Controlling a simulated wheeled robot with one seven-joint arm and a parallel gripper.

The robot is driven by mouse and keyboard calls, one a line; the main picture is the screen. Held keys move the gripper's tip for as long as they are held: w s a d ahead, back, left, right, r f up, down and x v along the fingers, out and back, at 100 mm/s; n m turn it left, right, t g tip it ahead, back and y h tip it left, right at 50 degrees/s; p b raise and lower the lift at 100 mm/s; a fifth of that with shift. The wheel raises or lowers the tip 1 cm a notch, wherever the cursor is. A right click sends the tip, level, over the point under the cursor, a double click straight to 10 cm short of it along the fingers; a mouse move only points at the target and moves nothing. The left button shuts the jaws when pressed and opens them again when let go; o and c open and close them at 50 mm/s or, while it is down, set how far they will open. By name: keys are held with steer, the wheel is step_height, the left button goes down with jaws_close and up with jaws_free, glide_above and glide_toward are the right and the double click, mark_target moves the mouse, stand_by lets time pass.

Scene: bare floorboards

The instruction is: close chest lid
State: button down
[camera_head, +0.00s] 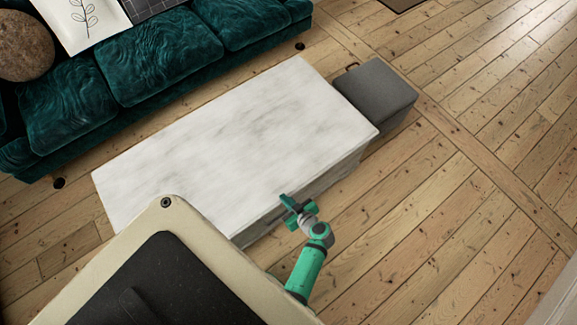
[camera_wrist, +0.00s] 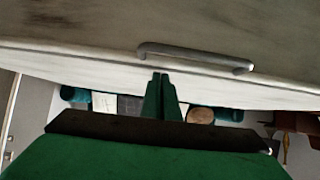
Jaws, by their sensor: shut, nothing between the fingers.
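The chest (camera_head: 235,140) is a long white marble-patterned box in the middle of the head view. Its top looks flat, and I see no clear gap under a lid. In the wrist view a pale face of the chest (camera_wrist: 80,30) fills the upper part, with a grey bar handle (camera_wrist: 195,57) on it. My gripper (camera_head: 291,204) is at the chest's near long side, towards its right part. In the wrist view my green gripper fingers (camera_wrist: 160,76) are together and empty, their tips just below the handle. I cannot tell whether they touch the chest.
A teal sofa (camera_head: 160,55) with cushions stands behind the chest. A dark grey box-shaped seat (camera_head: 376,88) stands close to the chest's right end. Bare floorboards (camera_head: 460,200) are open to the right.

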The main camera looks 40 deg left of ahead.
steer(key=f, duration=0.1)
steer(key=s+f, duration=0.1)
steer(key=shift+s+d+f, duration=0.2)
steer(key=shift+d+f, duration=0.15)
steer(key=shift+a, duration=0.1)
stand_by(0.6)
step_height(320, 180, up, 6)
steer(key=w, duration=0.2)
steer(key=s+d+r, duration=0.2)
steer(key=d+r, duration=0.1)
steer(key=d, duration=0.6)
steer(key=shift+s, duration=0.2)
